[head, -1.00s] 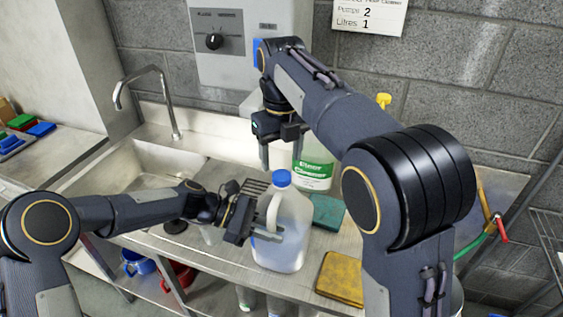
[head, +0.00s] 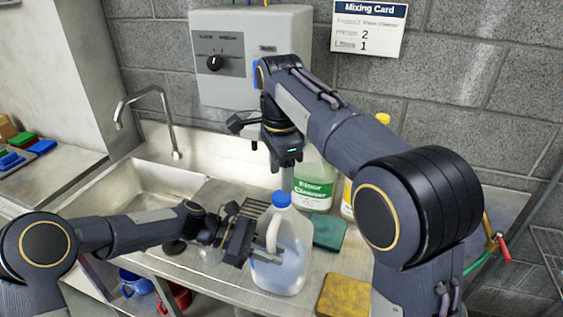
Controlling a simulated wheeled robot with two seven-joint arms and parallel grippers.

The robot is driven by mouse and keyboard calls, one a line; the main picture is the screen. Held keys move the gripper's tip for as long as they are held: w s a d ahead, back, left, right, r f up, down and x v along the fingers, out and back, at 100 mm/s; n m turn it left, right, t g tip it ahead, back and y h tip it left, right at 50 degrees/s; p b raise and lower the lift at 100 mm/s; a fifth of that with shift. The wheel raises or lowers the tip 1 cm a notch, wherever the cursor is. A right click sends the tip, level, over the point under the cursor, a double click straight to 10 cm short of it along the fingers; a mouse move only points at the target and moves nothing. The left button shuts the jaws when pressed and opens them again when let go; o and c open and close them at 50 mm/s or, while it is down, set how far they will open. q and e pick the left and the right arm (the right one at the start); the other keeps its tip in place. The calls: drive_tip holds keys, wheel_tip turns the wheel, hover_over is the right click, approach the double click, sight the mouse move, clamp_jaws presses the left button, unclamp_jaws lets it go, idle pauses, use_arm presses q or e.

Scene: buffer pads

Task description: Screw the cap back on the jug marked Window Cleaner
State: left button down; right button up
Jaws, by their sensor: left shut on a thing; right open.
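A translucent jug (head: 290,262) with bluish liquid stands upright on the steel counter, with a blue cap (head: 281,199) on its neck. I cannot tell how tightly the cap sits, and no Window Cleaner label shows on this jug. My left gripper (head: 264,252) is shut on the jug at its handle side. My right gripper (head: 283,178) is open, pointing down just above the cap; its fingers overlap in this view, and I cannot tell whether they touch the cap. A jug with a green label (head: 313,192), seemingly Floor Cleaner, stands behind.
A yellow-capped bottle (head: 347,200) stands behind my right arm. A green pad (head: 328,232) and a yellow pad (head: 345,296) lie right of the jug. A dispenser (head: 250,55) and a mixing card (head: 369,28) hang on the wall. The sink (head: 140,190) is at left.

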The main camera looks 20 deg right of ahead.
drive_tip(key=n, duration=0.5)
drive_tip(key=shift+r, duration=0.15)
drive_tip(key=n, duration=0.3)
drive_tip(key=shift+r, duration=0.1)
drive_tip(key=n, duration=0.5)
drive_tip(key=shift+r, duration=0.2)
drive_tip(key=n, duration=0.3)
drive_tip(key=shift+r, duration=0.1)
drive_tip(key=n, duration=0.5)
drive_tip(key=shift+r, duration=0.15)
drive_tip(key=n, duration=0.2)
drive_tip(key=shift+r+n, duration=0.15)
drive_tip(key=shift+n, duration=0.25)
drive_tip(key=n, duration=0.4)
drive_tip(key=shift+r, duration=0.15)
drive_tip(key=n, duration=0.4)
drive_tip(key=shift+d+r+n, duration=0.1)
drive_tip(key=shift+r+n, duration=0.1)
drive_tip(key=shift+n, duration=0.1)
